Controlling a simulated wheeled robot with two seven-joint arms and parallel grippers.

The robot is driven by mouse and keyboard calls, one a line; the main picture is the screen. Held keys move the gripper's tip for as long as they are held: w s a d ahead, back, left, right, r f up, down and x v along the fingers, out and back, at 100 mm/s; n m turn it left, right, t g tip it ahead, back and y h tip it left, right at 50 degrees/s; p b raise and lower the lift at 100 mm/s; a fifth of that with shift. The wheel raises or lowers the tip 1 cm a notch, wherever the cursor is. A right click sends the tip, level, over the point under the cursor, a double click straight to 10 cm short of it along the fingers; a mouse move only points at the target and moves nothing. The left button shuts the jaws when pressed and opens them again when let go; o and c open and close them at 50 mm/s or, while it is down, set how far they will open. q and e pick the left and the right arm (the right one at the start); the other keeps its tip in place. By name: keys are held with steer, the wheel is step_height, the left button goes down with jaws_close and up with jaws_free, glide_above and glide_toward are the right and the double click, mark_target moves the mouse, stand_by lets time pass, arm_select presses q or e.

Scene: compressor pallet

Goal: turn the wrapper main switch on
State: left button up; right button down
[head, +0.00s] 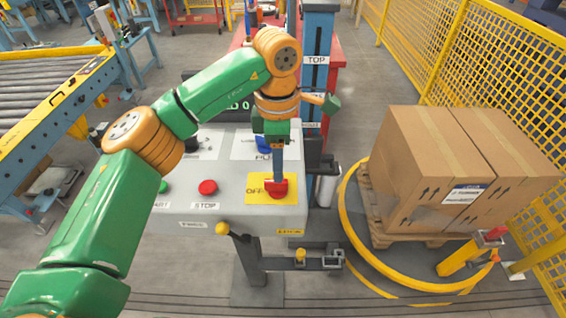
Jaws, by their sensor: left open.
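The main switch (277,189) is a red rotary handle on a yellow plate (257,194) marked OFF, at the right of the grey control panel (225,209). My left gripper (278,178) points down from above, with its fingertips right at the red handle. The jaws are open. The fingers hide part of the handle, and I cannot tell whether they touch it or which way it is turned. My right gripper is out of view.
A red STOP button (208,187) and a green button (163,186) sit left of the switch, and a blue knob (264,146) behind it. A blue wrapper column (317,62) rises behind. Cartons (416,167) stand on a pallet inside a yellow ring at right.

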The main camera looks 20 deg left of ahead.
mark_target(276, 192)
arm_select(q)
steer(key=s+f, duration=0.1)
steer(key=s+f+p, duration=0.1)
steer(key=f, duration=0.1)
steer(key=shift+w+f, duration=0.2)
steer(key=shift+f, duration=0.1)
steer(key=shift+w+f, duration=0.15)
steer(key=shift+w, duration=0.25)
steer(key=shift+c, duration=0.2)
steer(key=shift+s, duration=0.2)
jaws_close()
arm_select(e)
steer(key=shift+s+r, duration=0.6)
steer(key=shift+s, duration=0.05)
